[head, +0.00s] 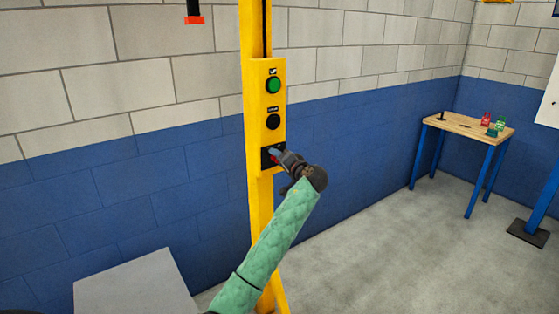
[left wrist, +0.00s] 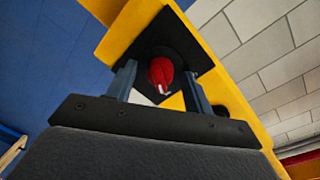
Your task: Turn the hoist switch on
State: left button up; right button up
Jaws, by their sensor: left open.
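The hoist switch is a red rotary knob (left wrist: 161,74) on a black square plate (left wrist: 172,40), low on a yellow control panel (head: 264,105). In the left wrist view the knob sits between the two fingers of my left gripper (left wrist: 160,85), with a gap on each side. The gripper is open. In the head view my left gripper (head: 275,154) is at the black plate and hides most of the knob. A white mark shows at the knob's lower end. My right gripper is not in view.
Above the switch are a green button (head: 273,85) and a black button (head: 273,122). A grey box top (head: 135,288) is at lower left. A wooden workbench (head: 465,125) with small red and green items stands far right. The floor between is clear.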

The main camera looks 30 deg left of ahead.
pick_arm(q)
jog(key=b+v, duration=0.2)
jog(key=v, duration=0.5)
jog(key=shift+s+d, duration=0.2)
jog(key=shift+d, duration=0.15)
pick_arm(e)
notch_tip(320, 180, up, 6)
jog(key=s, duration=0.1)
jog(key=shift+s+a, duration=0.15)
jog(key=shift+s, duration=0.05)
